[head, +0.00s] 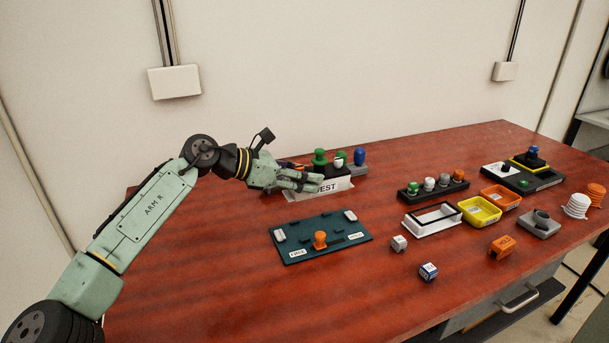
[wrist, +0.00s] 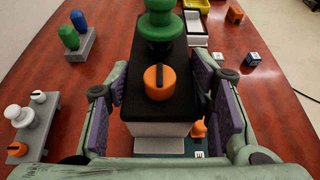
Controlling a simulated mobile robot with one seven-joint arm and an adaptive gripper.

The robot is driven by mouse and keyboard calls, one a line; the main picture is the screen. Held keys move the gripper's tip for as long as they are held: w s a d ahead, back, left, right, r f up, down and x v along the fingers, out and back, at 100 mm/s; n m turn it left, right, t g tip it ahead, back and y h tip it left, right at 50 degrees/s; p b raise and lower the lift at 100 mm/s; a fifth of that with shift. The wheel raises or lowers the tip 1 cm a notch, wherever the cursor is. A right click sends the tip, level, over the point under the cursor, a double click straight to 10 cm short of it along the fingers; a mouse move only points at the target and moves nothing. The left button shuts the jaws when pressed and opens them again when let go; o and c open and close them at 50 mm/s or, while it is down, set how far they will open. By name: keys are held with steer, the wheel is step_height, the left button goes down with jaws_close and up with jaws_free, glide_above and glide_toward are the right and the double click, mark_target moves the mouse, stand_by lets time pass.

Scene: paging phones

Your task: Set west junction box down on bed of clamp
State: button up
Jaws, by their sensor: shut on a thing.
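The west junction box (head: 328,188) is a white box marked WEST with a black top. In the wrist view its black top (wrist: 172,60) carries an orange knob (wrist: 160,82) and a green knob (wrist: 160,22). My gripper (head: 318,182) is shut on the box, with a finger on each side in the wrist view (wrist: 160,100). A teal plate (head: 300,228), which looks like the clamp, lies in front of the box with an orange knob (head: 320,240) and small pale blocks. I cannot tell whether the box is clear of the table.
Behind the box stands a grey block with blue and green pegs (wrist: 82,45). To the right are a peg rack (head: 433,189), a white frame (head: 432,221), a yellow tray (head: 484,215) and an orange tray (head: 507,203). Small cubes and an orange block (head: 502,246) lie in front.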

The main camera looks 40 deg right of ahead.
mark_target(303, 196)
steer(key=shift+f, duration=4.7)
steer(key=shift+a+f, duration=0.1)
steer(key=shift+f, duration=0.9)
steer(key=o, duration=1.4)
steer(key=shift+c, duration=0.2)
steer(key=o, duration=0.3)
steer(key=shift+r, duration=2.8)
